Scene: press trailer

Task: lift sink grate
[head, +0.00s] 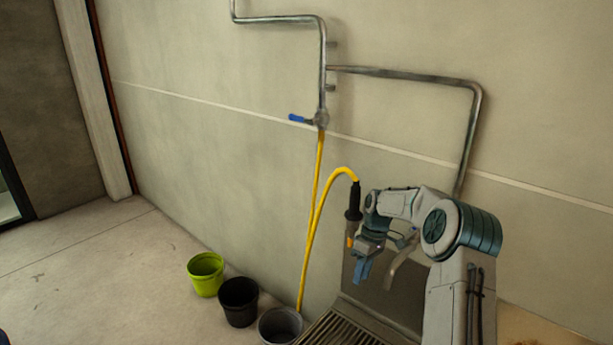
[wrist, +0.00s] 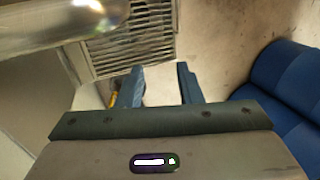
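The sink grate (head: 338,331), a set of parallel metal slats, lies at the bottom of the head view, cut off by the frame edge. In the wrist view the slatted grate (wrist: 135,45) shows at the top, beyond my fingers. My gripper (head: 362,274) hangs above the grate with its blue fingers pointing down. In the wrist view the two fingers of my gripper (wrist: 160,78) stand apart with nothing between them. They are clear of the slats in that view.
A curved metal spout (head: 401,262) stands right beside my gripper; a shiny metal pipe (wrist: 60,25) crosses the wrist view. A yellow hose (head: 312,225) hangs left of my arm. Green (head: 206,275), black (head: 238,302) and grey (head: 281,326) buckets stand left. A blue padded object (wrist: 283,85) is right.

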